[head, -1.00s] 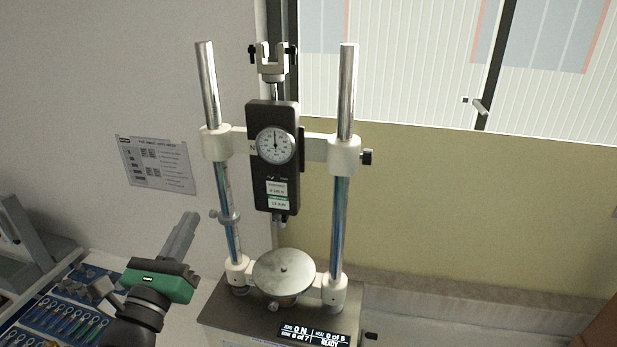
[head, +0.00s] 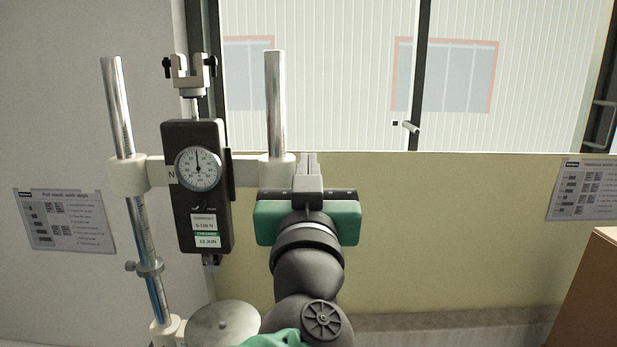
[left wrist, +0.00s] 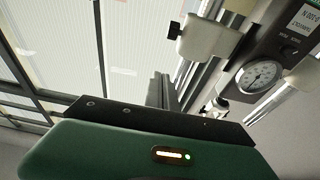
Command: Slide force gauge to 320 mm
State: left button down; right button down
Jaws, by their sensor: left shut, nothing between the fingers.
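The black force gauge (head: 197,222) with a round white dial hangs upright on a pale crosshead (head: 246,173) between two steel columns. It also shows tilted in the left wrist view (left wrist: 289,52), at the right. The crosshead's right clamp (head: 275,166) sits on the right column (head: 275,100). The clamp's dark side knob (left wrist: 174,30) shows in the left wrist view; in the head view my gripper hides it. My left gripper (head: 307,160) is shut and empty, pointing away beside the right clamp. Contact with the knob cannot be told. My right gripper is out of view.
A collar with a small knob (head: 147,267) sits lower on the left column (head: 117,105). A round metal plate (head: 222,325) lies below the gauge. My left arm hides the lower right column. A window is behind; a brown box (head: 592,290) stands at far right.

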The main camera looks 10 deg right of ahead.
pick_arm(q)
jog(key=w+d+f, duration=0.1)
jog(key=w+f, duration=0.1)
jog(key=w, duration=0.4)
jog(key=shift+w+d+f, duration=0.2)
jog(key=shift+f, duration=0.15)
